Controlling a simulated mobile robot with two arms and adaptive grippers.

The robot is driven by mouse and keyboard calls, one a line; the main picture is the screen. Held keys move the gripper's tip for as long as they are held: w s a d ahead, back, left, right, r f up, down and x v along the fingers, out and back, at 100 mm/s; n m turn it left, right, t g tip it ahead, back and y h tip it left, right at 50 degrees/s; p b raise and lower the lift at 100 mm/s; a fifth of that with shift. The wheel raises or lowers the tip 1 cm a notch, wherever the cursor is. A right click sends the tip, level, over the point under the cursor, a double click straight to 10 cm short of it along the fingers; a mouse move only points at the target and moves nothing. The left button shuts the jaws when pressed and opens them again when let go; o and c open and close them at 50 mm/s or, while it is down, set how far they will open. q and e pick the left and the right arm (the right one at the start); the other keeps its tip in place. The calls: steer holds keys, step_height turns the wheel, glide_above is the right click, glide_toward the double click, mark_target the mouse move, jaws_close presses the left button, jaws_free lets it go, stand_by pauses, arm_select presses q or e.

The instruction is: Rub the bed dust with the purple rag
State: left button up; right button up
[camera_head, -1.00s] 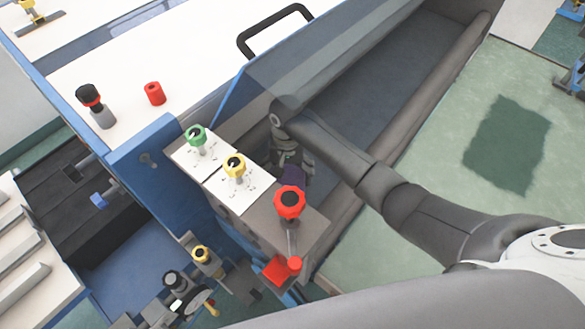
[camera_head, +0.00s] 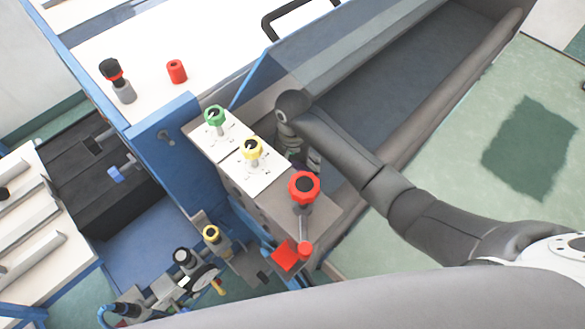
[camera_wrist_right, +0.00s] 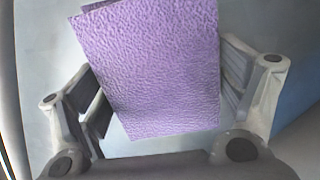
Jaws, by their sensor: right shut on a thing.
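In the right wrist view, the purple rag (camera_wrist_right: 150,65) hangs as a flat textured sheet between the fingers. My right gripper (camera_wrist_right: 155,95) is shut on it. In the head view, my right gripper (camera_head: 300,150) is down inside the grey machine bed (camera_head: 400,85), close beside the knob panel. My left gripper is not in view.
The panel carries a green knob (camera_head: 215,115), a yellow knob (camera_head: 252,149) and a red knob (camera_head: 304,188) with a lever. A blue plate (camera_head: 265,85) and a black handle (camera_head: 300,15) are nearby. The bed is clear toward the upper right.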

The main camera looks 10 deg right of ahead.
steer(key=shift+w+r, duration=0.1)
steer(key=shift+r, duration=2.75)
steer(key=shift+r, duration=0.15)
steer(key=shift+r, duration=1.6)
steer(key=shift+w, duration=0.1)
